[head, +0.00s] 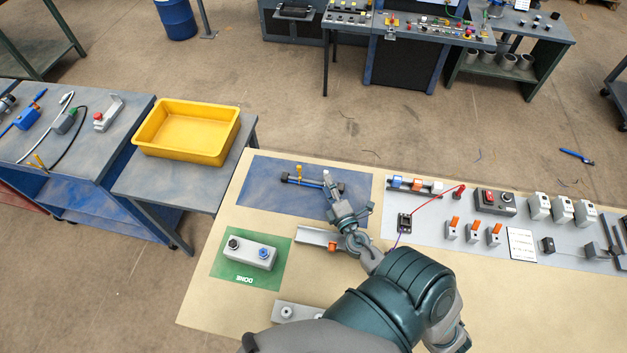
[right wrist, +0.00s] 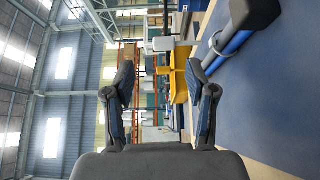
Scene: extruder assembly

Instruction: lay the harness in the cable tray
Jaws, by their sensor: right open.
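The harness (head: 304,182) looks like a blue cable with black ends and yellow pieces, lying on the blue mat. My right gripper (head: 328,182) is open at the right part of the harness, its fingers hiding some of it. A grey channel (head: 312,236), which may be the cable tray, lies just below the blue mat, partly hidden by my right wrist. My left gripper is not in view.
A green mat (head: 225,268) marked DONE holds a grey box with two knobs (head: 252,253). A yellow bin (head: 190,130) stands on the side table. Switches, connectors and wires fill the grey mat (head: 455,247) at right.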

